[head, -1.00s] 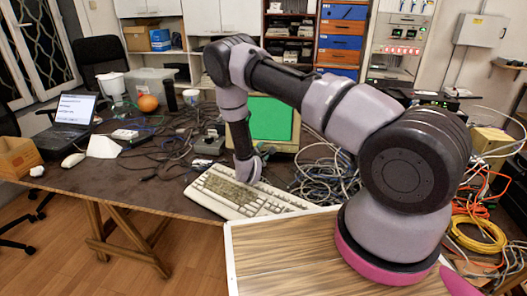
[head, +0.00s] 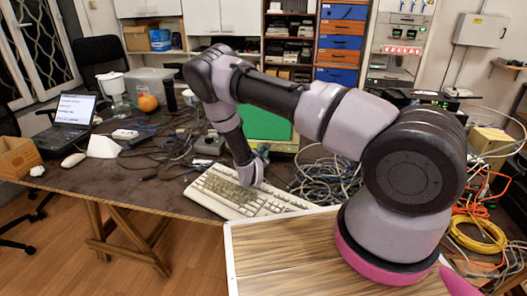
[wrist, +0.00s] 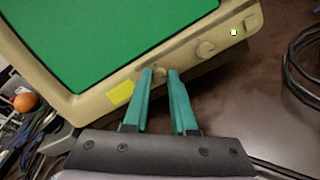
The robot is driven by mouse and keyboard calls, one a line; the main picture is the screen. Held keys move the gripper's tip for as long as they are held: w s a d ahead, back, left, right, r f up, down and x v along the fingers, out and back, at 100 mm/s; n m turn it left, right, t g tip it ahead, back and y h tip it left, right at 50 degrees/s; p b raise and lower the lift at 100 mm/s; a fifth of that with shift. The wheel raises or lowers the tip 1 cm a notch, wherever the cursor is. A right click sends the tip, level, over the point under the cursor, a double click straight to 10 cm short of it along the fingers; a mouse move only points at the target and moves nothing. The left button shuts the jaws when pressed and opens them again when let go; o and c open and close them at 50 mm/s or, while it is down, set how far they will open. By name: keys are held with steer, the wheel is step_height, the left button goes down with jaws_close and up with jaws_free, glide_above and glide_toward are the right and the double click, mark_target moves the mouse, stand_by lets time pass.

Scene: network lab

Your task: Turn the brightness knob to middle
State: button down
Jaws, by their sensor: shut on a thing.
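The old beige monitor (wrist: 235,25) with a green screen (wrist: 110,35) fills the top of the wrist view, tilted in the picture. In the head view its green screen (head: 268,124) is partly behind my arm. My gripper (wrist: 159,75) has its two teal fingers closed around a small beige knob (wrist: 160,71) on the lower bezel. A second round knob (wrist: 205,48) is to its right, free of the fingers. I cannot read any labels or the knob's pointer.
A yellow sticker (wrist: 121,93) is left of the held knob, and a small lit square (wrist: 234,32) is at the bezel's right. A beige keyboard (head: 225,190) lies in front of the monitor. Tangled cables (head: 325,180) lie to the right. A laptop (head: 70,118) stands at the left.

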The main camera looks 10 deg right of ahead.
steer(key=n, duration=0.3)
steer(key=n+y, duration=0.1)
steer(key=n, duration=0.2)
steer(key=shift+t, duration=0.3)
steer(key=n, duration=0.6)
steer(key=shift+d+y, duration=0.1)
steer(key=shift+y, duration=0.3)
steer(key=n, duration=0.6)
steer(key=shift+y, duration=0.4)
steer(key=n, duration=0.5)
steer(key=shift+d+y, duration=0.1)
steer(key=shift+y, duration=0.3)
steer(key=shift+n, duration=0.4)
steer(key=c, duration=0.7)
jaws_free()
steer(key=shift+c, duration=0.2)
